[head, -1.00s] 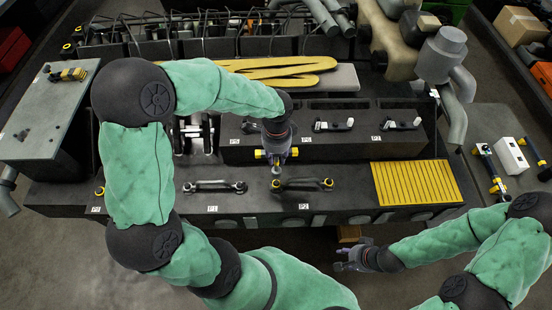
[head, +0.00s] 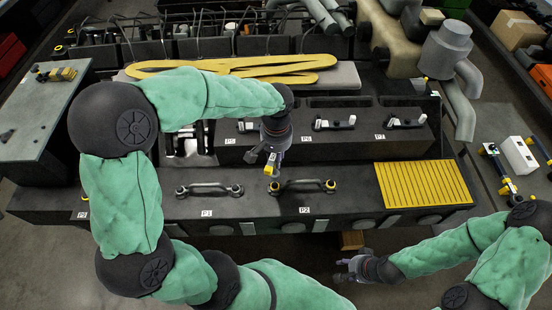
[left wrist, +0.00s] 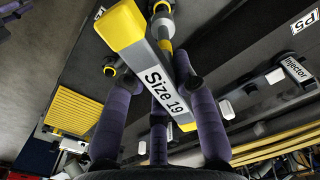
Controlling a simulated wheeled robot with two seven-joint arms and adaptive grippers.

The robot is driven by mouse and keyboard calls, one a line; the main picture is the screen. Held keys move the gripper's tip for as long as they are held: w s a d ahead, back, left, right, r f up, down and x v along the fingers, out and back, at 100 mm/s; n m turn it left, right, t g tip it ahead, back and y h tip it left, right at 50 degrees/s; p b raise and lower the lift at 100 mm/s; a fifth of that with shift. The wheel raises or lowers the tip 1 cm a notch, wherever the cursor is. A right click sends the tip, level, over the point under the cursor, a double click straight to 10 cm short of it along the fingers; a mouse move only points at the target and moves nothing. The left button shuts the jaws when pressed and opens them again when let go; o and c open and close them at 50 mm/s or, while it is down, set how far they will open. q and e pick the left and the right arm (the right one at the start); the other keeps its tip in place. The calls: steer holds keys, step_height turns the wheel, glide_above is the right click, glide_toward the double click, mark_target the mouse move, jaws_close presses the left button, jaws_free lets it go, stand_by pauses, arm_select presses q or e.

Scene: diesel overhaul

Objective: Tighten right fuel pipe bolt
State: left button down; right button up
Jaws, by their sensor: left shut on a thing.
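My left gripper (head: 274,150) is shut on a grey and yellow tool (head: 270,166) above the front ledge of the engine. In the left wrist view the tool (left wrist: 150,68) is marked "Size 19" and lies between the purple fingers. The dark fuel pipe (head: 302,184) at label P2 has a yellow bolt at its left end (head: 274,187) and another at its right end (head: 330,185). The tool's yellow end is close to the left bolt; contact cannot be told. My right gripper (head: 345,271) appears open and empty, in front of the engine.
A grey fuel pipe (head: 208,189) lies at P1, left of the tool. Several injectors (head: 334,122) lie on the raised step behind. A yellow ribbed mat (head: 422,184) is at the right of the ledge. A side table (head: 40,110) stands at left.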

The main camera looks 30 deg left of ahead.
arm_select(q)
steer(key=n, duration=0.1)
steer(key=n+b, duration=0.1)
steer(key=n, duration=0.1)
steer(key=shift+w+f, duration=0.15)
steer(key=shift+f, duration=0.2)
steer(key=shift+f+n+b, duration=0.5)
steer(key=shift+f+b, duration=0.4)
steer(key=shift+b, duration=0.1)
steer(key=shift+f+b, duration=0.4)
steer(key=shift+f, duration=0.2)
